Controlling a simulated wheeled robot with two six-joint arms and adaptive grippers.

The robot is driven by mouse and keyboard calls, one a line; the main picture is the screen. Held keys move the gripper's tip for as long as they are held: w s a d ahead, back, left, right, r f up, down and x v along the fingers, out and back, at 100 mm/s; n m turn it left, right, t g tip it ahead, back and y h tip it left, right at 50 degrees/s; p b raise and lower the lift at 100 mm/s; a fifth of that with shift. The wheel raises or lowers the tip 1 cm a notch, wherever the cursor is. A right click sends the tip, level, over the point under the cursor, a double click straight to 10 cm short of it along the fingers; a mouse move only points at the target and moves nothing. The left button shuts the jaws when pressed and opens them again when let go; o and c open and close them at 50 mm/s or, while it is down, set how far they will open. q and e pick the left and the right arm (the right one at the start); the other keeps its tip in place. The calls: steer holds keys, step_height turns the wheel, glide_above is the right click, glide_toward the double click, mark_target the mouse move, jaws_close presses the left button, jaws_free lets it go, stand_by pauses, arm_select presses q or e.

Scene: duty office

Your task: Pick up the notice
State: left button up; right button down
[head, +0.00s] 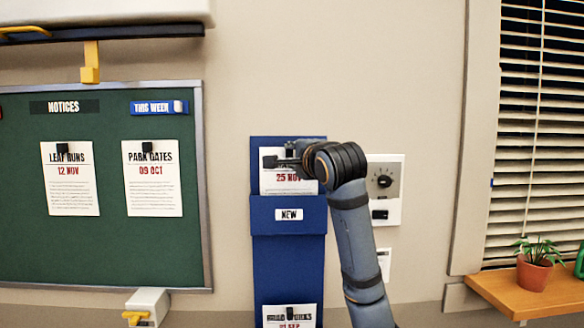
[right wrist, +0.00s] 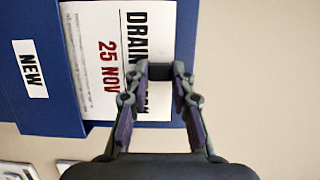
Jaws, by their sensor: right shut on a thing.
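The notice (head: 275,184) is a white sheet with a red "25 NOV". It stands upright in the top of the blue "NEW" holder (head: 262,235) on the wall, its lower part hidden by the front panel. In the right wrist view the notice (right wrist: 90,60) also reads "DRAIN", with the rest of that line covered. My right gripper (head: 279,162) reaches in from the right and is shut on the black tab at the notice's top. The tab (right wrist: 160,71) sits between the fingertips in the right wrist view. My left gripper is not in view.
A green board (head: 110,245) at left holds two notices, "LEAF RUNS" (head: 70,185) and "PARK GATES" (head: 152,185). Another notice (head: 290,317) shows lower on the blue holder. A dial panel (head: 390,160) is right of it. A potted plant (head: 534,272) stands on a wooden shelf (head: 500,290).

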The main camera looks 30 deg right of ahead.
step_height(320, 180, up, 9)
steer(key=p, duration=0.1)
arm_select(q)
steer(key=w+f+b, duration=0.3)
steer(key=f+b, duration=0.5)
steer(key=b, duration=0.3)
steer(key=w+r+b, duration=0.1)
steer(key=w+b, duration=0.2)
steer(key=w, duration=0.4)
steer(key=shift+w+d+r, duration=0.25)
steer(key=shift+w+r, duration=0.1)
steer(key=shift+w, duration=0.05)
arm_select(e)
steer(key=s+a, duration=0.5)
steer(key=s, duration=0.3)
steer(key=s+a, duration=0.5)
steer(key=s, duration=0.3)
steer(key=shift+s+a+r, duration=0.15)
steer(key=shift+s+r, duration=0.05)
steer(key=shift+s, duration=0.15)
